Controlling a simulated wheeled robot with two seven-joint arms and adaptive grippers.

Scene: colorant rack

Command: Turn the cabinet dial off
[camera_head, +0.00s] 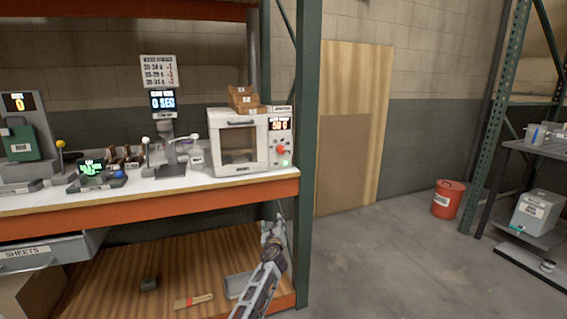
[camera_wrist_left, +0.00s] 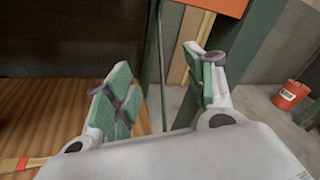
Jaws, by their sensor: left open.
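The white cabinet (camera_head: 240,142) stands on the right end of the rack's upper shelf in the head view. Its control panel on the right side carries a lit red-orange display, a red dial (camera_head: 281,150) and a small green light (camera_head: 285,163). The dial is too small to tell its setting. My left gripper (camera_head: 273,222) is open and empty, below the shelf edge and under the cabinet's right side, well apart from the dial. Its spread green-padded fingers also show in the left wrist view (camera_wrist_left: 165,95). The dial is not in the wrist view. My right gripper is not in view.
The orange shelf beam (camera_head: 170,204) lies above my gripper, and a green rack post (camera_head: 307,150) stands just right of the cabinet. The lower wooden shelf holds a brush (camera_head: 193,301). A red bucket (camera_head: 448,199) stands on open floor at right.

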